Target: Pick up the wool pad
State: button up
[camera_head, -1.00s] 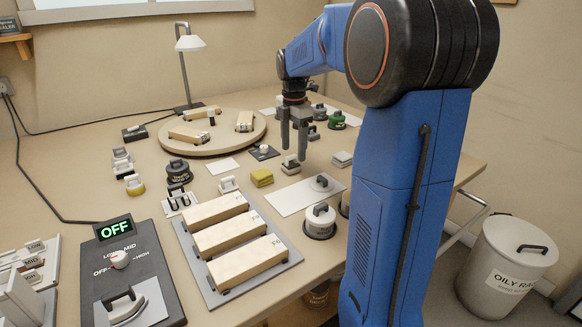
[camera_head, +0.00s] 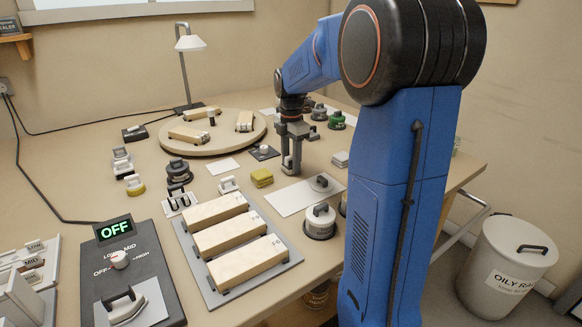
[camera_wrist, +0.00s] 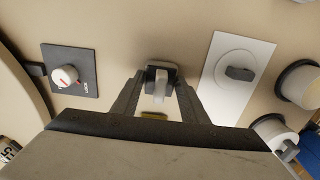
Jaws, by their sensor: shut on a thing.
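A small pad with an upright handle, which appears to be the wool pad (camera_head: 289,172), sits on the bench. In the wrist view the pad (camera_wrist: 161,70) has a dark grey body and a pale handle. My gripper (camera_head: 291,164) is lowered over it. In the wrist view my gripper's fingers (camera_wrist: 161,88) stand on both sides of the handle and are shut on it. The fingers hide much of the pad in the head view. The pad looks still at bench level.
A white sheet with a grey-handled puck (camera_head: 319,183) lies to the right, and a yellow block (camera_head: 262,177) to the left. A small dark dial plate (camera_head: 263,152) is behind. A pale stacked pad (camera_head: 341,159) stands right. Wooden blocks (camera_head: 222,236) lie on a grey tray at front.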

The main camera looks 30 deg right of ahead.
aim_at(291, 156)
notch_tip(291, 156, up, 10)
jog(key=shift+r, duration=0.1)
dwell(0.5)
